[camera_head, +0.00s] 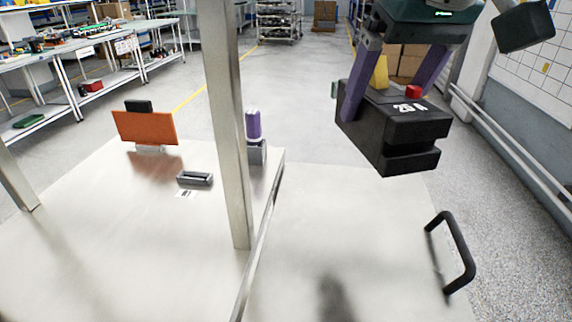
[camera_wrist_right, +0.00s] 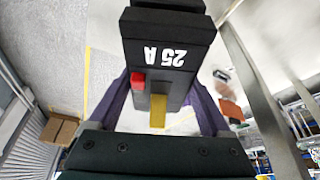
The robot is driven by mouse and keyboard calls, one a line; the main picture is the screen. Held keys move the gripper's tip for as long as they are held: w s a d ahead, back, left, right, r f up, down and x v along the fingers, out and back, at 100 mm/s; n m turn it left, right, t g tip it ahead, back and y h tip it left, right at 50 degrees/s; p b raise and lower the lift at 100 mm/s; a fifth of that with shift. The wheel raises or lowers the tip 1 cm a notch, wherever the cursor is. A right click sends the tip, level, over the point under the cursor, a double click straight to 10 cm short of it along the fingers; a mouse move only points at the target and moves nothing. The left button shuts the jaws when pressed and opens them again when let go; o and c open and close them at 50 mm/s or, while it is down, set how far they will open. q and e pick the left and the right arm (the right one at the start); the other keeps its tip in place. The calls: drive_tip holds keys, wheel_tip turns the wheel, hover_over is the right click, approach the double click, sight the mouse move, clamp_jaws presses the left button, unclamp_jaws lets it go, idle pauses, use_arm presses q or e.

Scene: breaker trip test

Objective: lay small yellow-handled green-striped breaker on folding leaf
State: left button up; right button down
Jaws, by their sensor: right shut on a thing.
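A black breaker (camera_head: 395,128) marked "25 A" hangs in the air above the far right part of the folding leaf (camera_head: 350,225). It has a yellow handle (camera_head: 379,72) and a red button (camera_head: 413,91). A bit of green shows at its left edge; the stripe itself is not clear. My right gripper (camera_head: 383,88) is shut on the breaker, with a purple finger on each side. The breaker (camera_wrist_right: 165,45) also fills the upper middle of the right wrist view. The leaf is a pale flat panel, bare except for a black handle (camera_head: 462,255) at its right edge. My left gripper is out of view.
A metal post (camera_head: 229,130) rises from the bench (camera_head: 120,240) left of the leaf. An orange plate (camera_head: 146,128), a grey holder (camera_head: 195,179) and a purple-topped device (camera_head: 254,128) stand on the bench. A tiled wall is at the right.

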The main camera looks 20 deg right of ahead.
drive_tip(key=shift+f+b, duration=0.6)
drive_tip(key=shift+f, duration=9.05)
drive_tip(key=shift+f, duration=0.15)
unclamp_jaws()
